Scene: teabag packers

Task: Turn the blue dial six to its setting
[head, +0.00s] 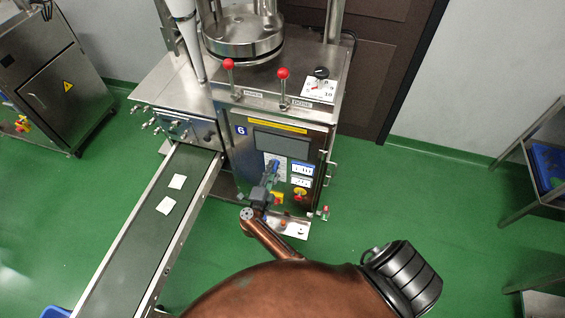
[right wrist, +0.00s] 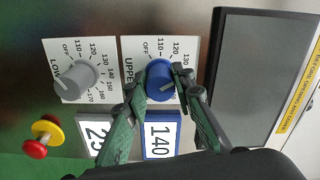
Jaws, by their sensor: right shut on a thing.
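The blue dial (right wrist: 160,80) sits on the UPPER scale plate of the machine's front panel in the right wrist view. Numbers from OFF through 110 and 120 upward curve around it; part of the scale is hidden by a finger. A pale mark shows on the dial's face, but its exact reading is unclear. My right gripper (right wrist: 163,91) is shut on the dial, one green finger on each side. In the head view my right gripper (head: 266,184) is at the front panel of machine 6 (head: 241,131). A card reading 140 (right wrist: 160,143) is below the dial. My left gripper is out of view.
A grey dial (right wrist: 75,76) on the LOW scale is beside the blue one, with a red and yellow emergency button (right wrist: 40,138) lower left. A dark screen (right wrist: 262,80) is to the right. A conveyor (head: 145,230) carrying two teabags runs left of the machine.

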